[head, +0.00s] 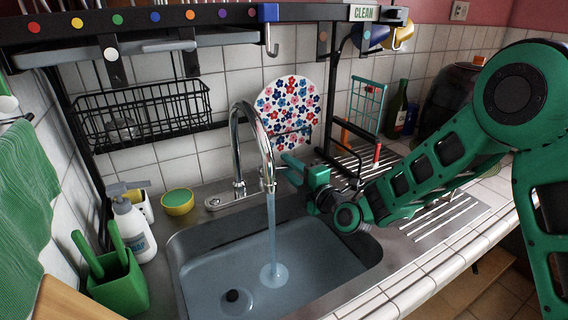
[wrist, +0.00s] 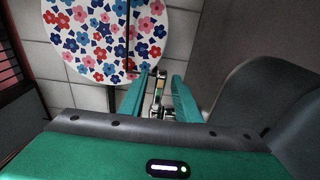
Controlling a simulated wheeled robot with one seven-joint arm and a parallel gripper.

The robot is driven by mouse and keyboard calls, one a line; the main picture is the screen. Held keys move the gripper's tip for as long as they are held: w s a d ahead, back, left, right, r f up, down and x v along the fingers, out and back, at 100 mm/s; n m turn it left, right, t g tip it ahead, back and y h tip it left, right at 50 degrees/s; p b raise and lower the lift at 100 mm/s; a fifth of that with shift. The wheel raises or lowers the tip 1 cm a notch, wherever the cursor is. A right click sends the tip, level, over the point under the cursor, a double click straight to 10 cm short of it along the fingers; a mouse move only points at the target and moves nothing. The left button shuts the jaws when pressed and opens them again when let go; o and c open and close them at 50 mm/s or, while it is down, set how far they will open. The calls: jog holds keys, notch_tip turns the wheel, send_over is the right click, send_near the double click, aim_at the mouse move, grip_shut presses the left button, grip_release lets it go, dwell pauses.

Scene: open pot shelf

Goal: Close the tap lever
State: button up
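The chrome tap (head: 238,150) stands behind the sink with its spout arched forward. Water (head: 272,235) runs from the spout into the basin. My gripper (head: 287,167) is just right of the spout's end in the head view, with its fingers pointing toward the tap side. In the wrist view my gripper (wrist: 162,80) has its two green fingers apart. A small shiny metal piece (wrist: 158,92) shows in the gap between them. I cannot tell whether it is the tap lever or whether a finger touches it. The lever is not clearly made out in the head view.
The sink (head: 205,275) holds water. A floral plate (head: 287,108) stands behind my gripper. A soap bottle (head: 132,228), yellow bowl (head: 177,200) and green caddy (head: 118,285) are at left. A shelf (head: 190,28) hangs above; a teal rack (head: 366,105) is at right.

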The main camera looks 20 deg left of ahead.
jog(key=shift+x, duration=2.05)
grip_shut()
jog(key=shift+d, duration=0.1)
